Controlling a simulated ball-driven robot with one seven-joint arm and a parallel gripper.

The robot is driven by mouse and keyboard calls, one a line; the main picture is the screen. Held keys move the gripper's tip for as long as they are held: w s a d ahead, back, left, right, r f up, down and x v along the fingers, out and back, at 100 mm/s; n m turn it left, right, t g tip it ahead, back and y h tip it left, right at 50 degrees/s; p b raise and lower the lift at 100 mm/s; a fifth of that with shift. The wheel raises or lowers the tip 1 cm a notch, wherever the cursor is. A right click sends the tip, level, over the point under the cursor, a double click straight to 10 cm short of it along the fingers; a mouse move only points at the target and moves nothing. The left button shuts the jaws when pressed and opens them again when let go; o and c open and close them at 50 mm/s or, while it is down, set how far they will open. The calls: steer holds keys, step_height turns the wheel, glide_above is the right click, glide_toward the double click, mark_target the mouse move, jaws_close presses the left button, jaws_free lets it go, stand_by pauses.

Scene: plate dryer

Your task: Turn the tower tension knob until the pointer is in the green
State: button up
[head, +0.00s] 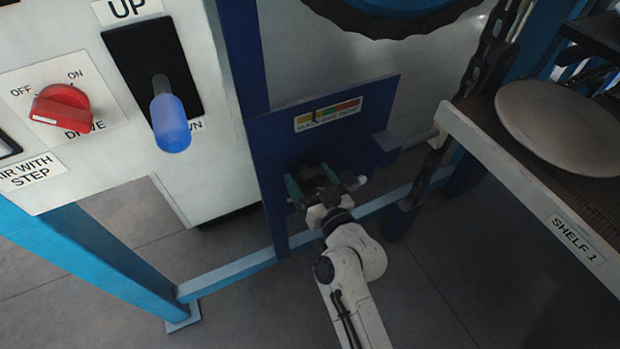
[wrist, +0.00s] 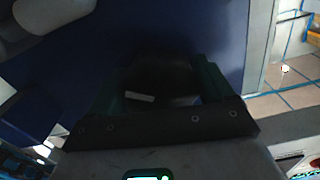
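The tension gauge (head: 328,114) is a small label strip on the dark blue panel, with yellow at the left, green in the middle and red at the right. Its dark pointer (head: 315,117) appears near the yellow and green border; its exact place is too small to read. My gripper (head: 311,180) is at the panel below the gauge, with its green fingers apart on either side of the dark tension knob (head: 309,171). In the wrist view, the knob (wrist: 160,72) is a dark shape between the fingers. I cannot tell whether both fingers touch it.
A control box with a red drive switch (head: 60,108) and a blue-handled lever (head: 170,123) stands at the left. A shelf (head: 500,165) with a pale plate (head: 560,125) juts out at the right. A chain (head: 490,60) hangs between panel and shelf.

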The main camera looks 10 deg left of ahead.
steer(key=c, duration=0.6)
steer(key=shift+m+p, duration=0.45)
steer(key=shift+m, duration=2.05)
steer(key=o, duration=1)
steer(key=b+v, duration=0.1)
steer(key=v, duration=1)
